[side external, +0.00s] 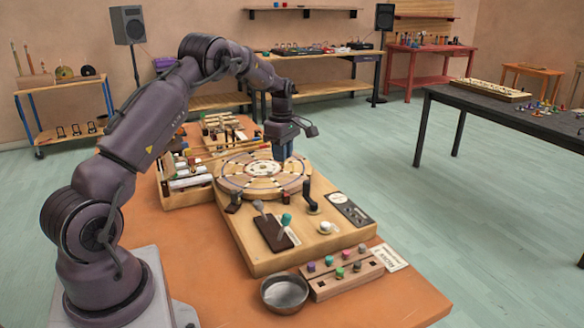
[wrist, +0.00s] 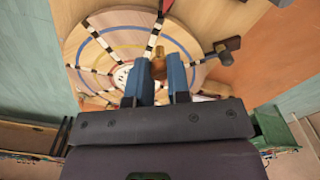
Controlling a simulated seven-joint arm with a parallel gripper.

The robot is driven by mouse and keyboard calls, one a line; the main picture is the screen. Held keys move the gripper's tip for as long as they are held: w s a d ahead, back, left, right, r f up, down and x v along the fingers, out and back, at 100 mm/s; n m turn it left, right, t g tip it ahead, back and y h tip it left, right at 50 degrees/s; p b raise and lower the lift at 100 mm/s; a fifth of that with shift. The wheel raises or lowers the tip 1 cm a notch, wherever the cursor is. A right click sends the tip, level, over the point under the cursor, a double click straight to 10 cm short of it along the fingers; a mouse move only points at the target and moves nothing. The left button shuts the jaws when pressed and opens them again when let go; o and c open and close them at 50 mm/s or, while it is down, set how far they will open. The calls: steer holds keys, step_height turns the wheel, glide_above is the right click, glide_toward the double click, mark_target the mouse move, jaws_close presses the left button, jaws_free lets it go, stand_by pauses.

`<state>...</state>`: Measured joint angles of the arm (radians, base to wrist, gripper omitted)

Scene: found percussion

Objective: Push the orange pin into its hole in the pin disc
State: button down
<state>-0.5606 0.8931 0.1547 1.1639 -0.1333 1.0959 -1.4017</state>
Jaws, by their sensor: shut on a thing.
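The pin disc (side external: 232,179) is a round wooden plate with coloured rings and dark-and-light radial strips, lying on a wooden base; it also fills the upper part of the wrist view (wrist: 124,24). My gripper (side external: 283,155) points down over the disc's far right part. In the wrist view my gripper's blue fingers (wrist: 159,78) are closed on the orange pin (wrist: 158,66), whose narrower golden end shows beyond the tips. The pin is hidden in the side view. I cannot tell whether its tip touches the disc, and its hole is not clear.
Levers and knobs (side external: 286,221) stand on the base in front of the disc. A wooden rack (side external: 321,291) with several coloured pins and a metal bowl (side external: 284,293) lie at the table's front. Wooden percussion pieces (side external: 190,180) stand left of the disc. The orange tabletop (side external: 390,300) is clear at front right.

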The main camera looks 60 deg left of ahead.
steer(key=shift+s+a, duration=0.1)
steer(key=shift+a, duration=1.05)
steer(key=shift+f, duration=0.1)
steer(key=shift+f, duration=2.85)
steer(key=shift+f, duration=1.55)
steer(key=c, duration=1)
jaws_free()
steer(key=shift+r, duration=0.1)
